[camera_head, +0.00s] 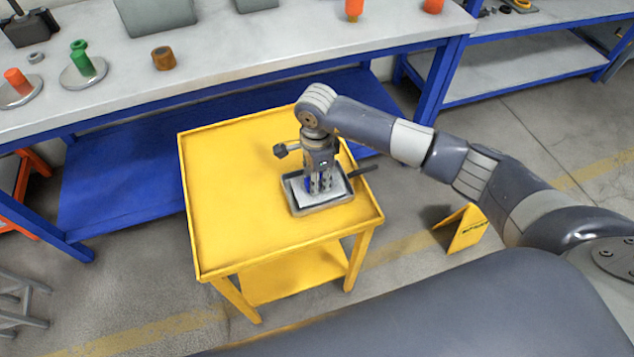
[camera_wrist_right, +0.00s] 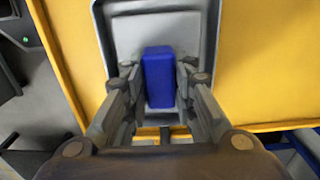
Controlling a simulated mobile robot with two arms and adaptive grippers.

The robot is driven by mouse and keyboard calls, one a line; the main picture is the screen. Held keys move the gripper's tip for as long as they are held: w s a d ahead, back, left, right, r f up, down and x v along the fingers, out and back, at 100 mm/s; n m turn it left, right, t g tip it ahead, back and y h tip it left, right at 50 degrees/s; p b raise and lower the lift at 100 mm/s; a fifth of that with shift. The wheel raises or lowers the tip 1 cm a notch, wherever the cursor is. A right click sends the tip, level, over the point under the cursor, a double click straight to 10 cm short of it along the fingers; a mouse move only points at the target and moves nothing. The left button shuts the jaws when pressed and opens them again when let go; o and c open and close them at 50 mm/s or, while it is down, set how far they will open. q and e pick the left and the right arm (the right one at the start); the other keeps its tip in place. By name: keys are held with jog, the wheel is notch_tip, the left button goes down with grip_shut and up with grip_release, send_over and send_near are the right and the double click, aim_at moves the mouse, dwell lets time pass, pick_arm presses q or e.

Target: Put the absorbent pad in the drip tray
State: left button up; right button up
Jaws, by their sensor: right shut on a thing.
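The grey drip tray (camera_head: 288,197) sits on the front right part of the yellow cart top. The light, flat absorbent pad (camera_head: 334,190) shows inside its rim, and a blue upright block (camera_wrist_right: 159,76) stands over the pad like a grip. My right gripper (camera_head: 320,186) points down over the tray and is shut on this blue block. In the right wrist view the fingers are on both sides of the block, and the tray rim (camera_wrist_right: 212,40) surrounds the pale pad (camera_wrist_right: 150,32). Whether the pad rests on the tray floor is hard to tell. My left gripper is out of view.
The yellow cart (camera_head: 225,205) has clear room left of the tray. A grey workbench (camera_head: 240,50) with blue legs stands behind, holding a green jack (camera_head: 82,62), an orange one (camera_head: 17,82) and a brown ring (camera_head: 163,58). A yellow floor sign (camera_head: 462,230) stands right of the cart.

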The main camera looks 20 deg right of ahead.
jog(key=shift+f, duration=0.3)
jog(key=shift+f, duration=0.2)
jog(key=o, duration=0.9)
jog(key=shift+r, duration=0.1)
jog(key=shift+o, duration=0.2)
jog(key=shift+r, duration=0.15)
notch_tip(320, 180, up, 12)
jog(key=b, duration=0.1)
